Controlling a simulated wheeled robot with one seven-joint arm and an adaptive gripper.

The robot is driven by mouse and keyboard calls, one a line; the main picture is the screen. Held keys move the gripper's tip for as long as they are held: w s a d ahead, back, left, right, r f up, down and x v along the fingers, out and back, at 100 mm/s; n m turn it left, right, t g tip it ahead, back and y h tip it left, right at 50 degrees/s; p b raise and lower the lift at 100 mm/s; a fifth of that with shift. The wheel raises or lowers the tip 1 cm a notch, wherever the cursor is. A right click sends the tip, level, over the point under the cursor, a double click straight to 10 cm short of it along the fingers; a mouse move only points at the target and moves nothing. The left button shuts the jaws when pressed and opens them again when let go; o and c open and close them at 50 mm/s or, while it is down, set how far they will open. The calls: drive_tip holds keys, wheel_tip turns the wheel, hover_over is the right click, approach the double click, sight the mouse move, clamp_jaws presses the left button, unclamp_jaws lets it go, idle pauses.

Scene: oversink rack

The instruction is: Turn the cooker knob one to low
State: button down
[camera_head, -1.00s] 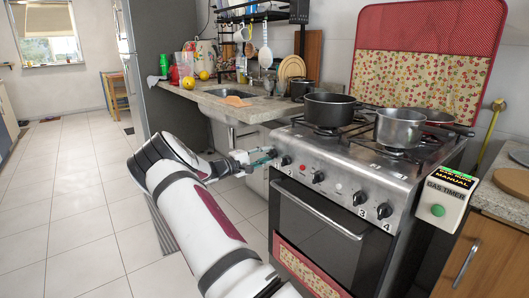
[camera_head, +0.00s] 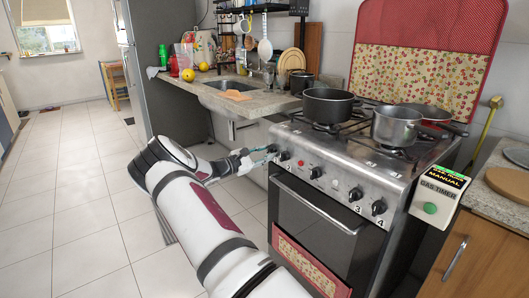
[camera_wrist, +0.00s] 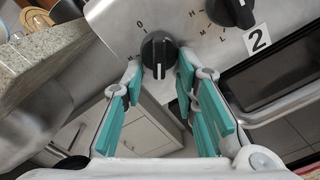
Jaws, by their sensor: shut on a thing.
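The cooker knob one (camera_wrist: 158,50) is black and round with a raised grip bar, on the steel front panel of the cooker. In the head view it is the leftmost knob (camera_head: 283,156). The mark 0 shows to its upper left in the wrist view; its exact setting is hard to tell. My gripper (camera_wrist: 159,72) has its teal-padded fingers on either side of the knob and is shut on it. My gripper (camera_head: 271,153) also shows at the panel's left end in the head view.
Knob two (camera_wrist: 231,10), with label 2 and heat letters, sits right of knob one. The oven door handle (camera_head: 318,206) runs below the panel. Pots (camera_head: 328,106) stand on the hob. The counter (camera_head: 250,105) with the sink is at left. A gas timer (camera_head: 436,198) stands at right.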

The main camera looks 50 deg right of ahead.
drive_tip(key=shift+n, duration=0.7)
drive_tip(key=c, duration=1.2)
unclamp_jaws()
drive_tip(key=shift+c, duration=0.2)
drive_tip(key=v, duration=1.2)
drive_tip(key=shift+f, duration=0.1)
drive_tip(key=shift+s, duration=0.1)
